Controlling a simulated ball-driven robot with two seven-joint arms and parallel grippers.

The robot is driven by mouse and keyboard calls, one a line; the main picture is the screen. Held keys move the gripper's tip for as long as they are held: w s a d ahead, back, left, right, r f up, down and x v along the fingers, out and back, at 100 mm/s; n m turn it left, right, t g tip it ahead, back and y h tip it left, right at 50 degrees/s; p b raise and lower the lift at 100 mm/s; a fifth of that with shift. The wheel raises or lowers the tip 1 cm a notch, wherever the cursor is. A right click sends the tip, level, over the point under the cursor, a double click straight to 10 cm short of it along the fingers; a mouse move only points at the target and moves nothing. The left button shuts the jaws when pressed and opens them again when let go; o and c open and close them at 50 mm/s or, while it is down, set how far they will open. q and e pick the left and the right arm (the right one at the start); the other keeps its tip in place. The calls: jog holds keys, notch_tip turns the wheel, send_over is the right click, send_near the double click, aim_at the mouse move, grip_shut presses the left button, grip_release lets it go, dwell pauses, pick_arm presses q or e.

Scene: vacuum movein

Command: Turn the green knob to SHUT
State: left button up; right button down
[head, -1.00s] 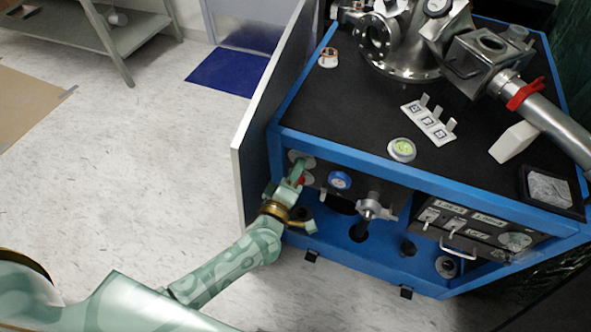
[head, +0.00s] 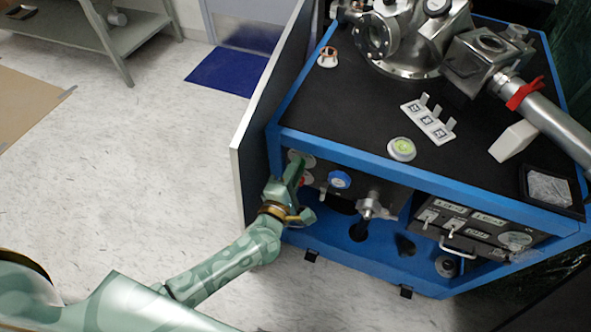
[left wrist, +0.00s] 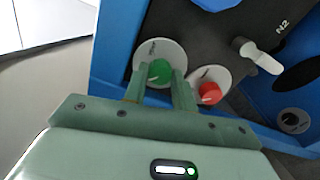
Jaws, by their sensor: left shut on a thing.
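The green knob (left wrist: 160,72) sits on a round white dial plate on the dark front panel in the left wrist view. My left gripper (left wrist: 163,82) has its two fingers on either side of the green knob and is shut on it. In the head view my left gripper (head: 294,172) is at the panel's left end, and its fingers hide the green knob there. The dial plate's lettering is too small to read. My right gripper is not in view.
A red knob (left wrist: 209,93) on its own white plate sits close right of the gripper. A blue gauge (head: 339,180) and a metal valve (head: 372,206) are further right. A panel door (head: 262,128) stands open just left of my gripper.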

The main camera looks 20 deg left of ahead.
pick_arm(q)
jog(key=shift+s+f, duration=0.1)
jog(key=o, duration=1)
jog(key=shift+s, duration=0.1)
jog(key=s+p, duration=0.3)
jog(key=s, duration=1.3)
jog(key=shift+a, duration=0.3)
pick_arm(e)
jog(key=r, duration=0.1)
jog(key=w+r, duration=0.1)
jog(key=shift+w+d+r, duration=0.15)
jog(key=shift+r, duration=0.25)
pick_arm(q)
jog(key=shift+s, duration=0.1)
